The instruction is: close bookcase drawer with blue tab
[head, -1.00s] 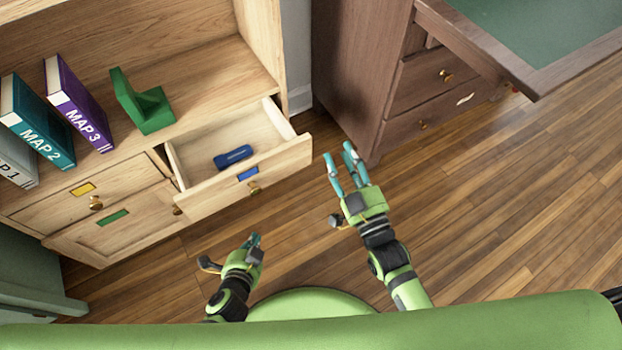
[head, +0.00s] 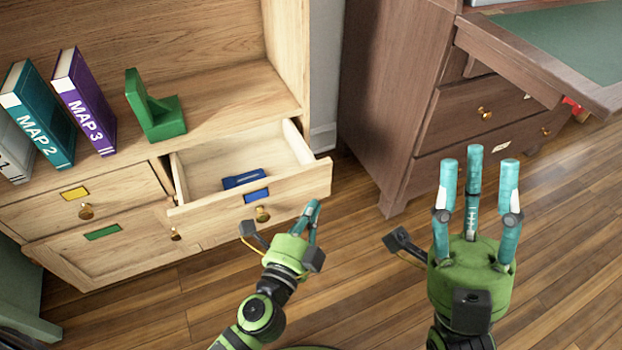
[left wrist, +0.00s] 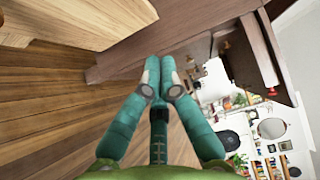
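The bookcase drawer (head: 225,214) with the blue tab (head: 257,196) stands pulled out from the wooden bookcase. It has a brass knob (head: 262,214) under the tab, and a blue object (head: 244,178) lies inside. My left gripper (head: 314,212) is just in front of the right part of the drawer front, right of the knob. I cannot tell whether it touches the front. In the left wrist view, its fingertips (left wrist: 160,76) are together with nothing between them. My right gripper (head: 478,175) is open and empty over the floor, well right of the drawer.
A yellow-tabbed drawer (head: 130,190) and a green-tabbed front (head: 120,240) are closed at left. Map books (head: 85,105) and a green bookend (head: 155,115) stand on the shelf above. A dark wooden desk (head: 400,110) stands at right. The wooden floor (head: 360,270) in front is clear.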

